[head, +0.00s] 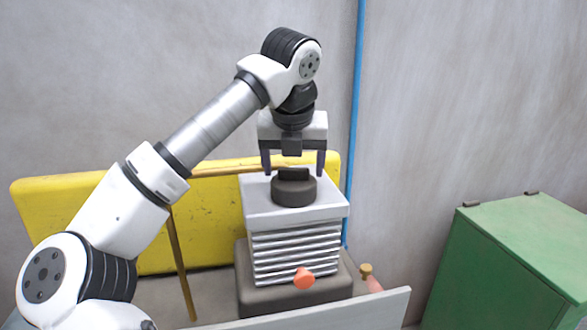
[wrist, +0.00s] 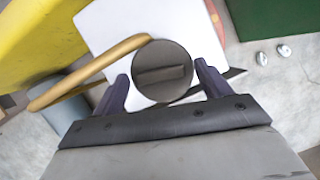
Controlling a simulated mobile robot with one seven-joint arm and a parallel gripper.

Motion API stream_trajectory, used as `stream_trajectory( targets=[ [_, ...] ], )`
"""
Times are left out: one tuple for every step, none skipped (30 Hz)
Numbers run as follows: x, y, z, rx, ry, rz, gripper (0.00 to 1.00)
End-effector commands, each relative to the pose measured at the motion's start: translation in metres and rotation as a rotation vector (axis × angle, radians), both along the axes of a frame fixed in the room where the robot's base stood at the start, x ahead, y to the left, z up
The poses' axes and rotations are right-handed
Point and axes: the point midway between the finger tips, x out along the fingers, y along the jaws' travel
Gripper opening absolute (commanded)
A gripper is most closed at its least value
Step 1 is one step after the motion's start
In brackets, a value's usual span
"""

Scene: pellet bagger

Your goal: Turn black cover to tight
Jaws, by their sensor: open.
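The black cover (head: 293,190) is a round dark cap with a raised bar across its top. It sits on the white top plate (head: 260,208) of a ribbed metal unit (head: 297,255). My gripper (head: 293,168) is open above the cover, pointing down, with one finger to each side. In the wrist view the cover (wrist: 162,72) lies just beyond and between the fingertips of my gripper (wrist: 160,78), and its bar runs roughly crosswise. I see no clear contact between the fingers and the cover.
A brass-coloured bent pipe (head: 180,262) runs close to the unit's left side. A yellow panel (head: 60,205) stands behind. An orange knob (head: 304,278) is on the front. A blue pipe (head: 355,100) rises behind, and a green cabinet (head: 510,260) stands at right.

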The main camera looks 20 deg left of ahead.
Motion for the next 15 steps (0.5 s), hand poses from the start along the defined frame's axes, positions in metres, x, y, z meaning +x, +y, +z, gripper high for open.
stream_trajectory(
  targets=[
    [0.0002,0.0000,-0.0002,0.000,0.000,0.000,0.76],
    [0.0003,0.0000,-0.0001,0.000,0.000,0.000,0.76],
    [0.0002,0.0000,0.0001,0.000,0.000,0.000,0.76],
    [0.0002,0.0000,0.0001,0.000,0.000,0.000,0.76],
    [0.0002,0.0000,0.0001,0.000,0.000,0.000,0.76],
    [0.0002,0.0000,0.0001,0.000,0.000,0.000,0.76],
    [0.0002,0.0000,0.0001,0.000,0.000,0.000,0.72],
    [0.0002,-0.0001,0.0002,0.000,0.000,0.000,0.69],
    [0.0002,-0.0001,0.0002,0.000,0.000,0.000,0.63],
    [0.0002,-0.0001,0.0002,0.000,0.000,0.000,0.59],
    [0.0002,-0.0001,0.0002,0.000,0.000,0.000,0.55],
    [0.0002,-0.0001,0.0002,0.000,0.000,0.000,0.50],
    [0.0001,-0.0002,0.0001,0.000,0.000,0.000,0.46],
    [0.0001,-0.0002,0.0001,0.000,0.000,0.000,0.42],
    [0.0001,-0.0001,0.0001,0.000,0.000,0.000,0.37]
  ],
)
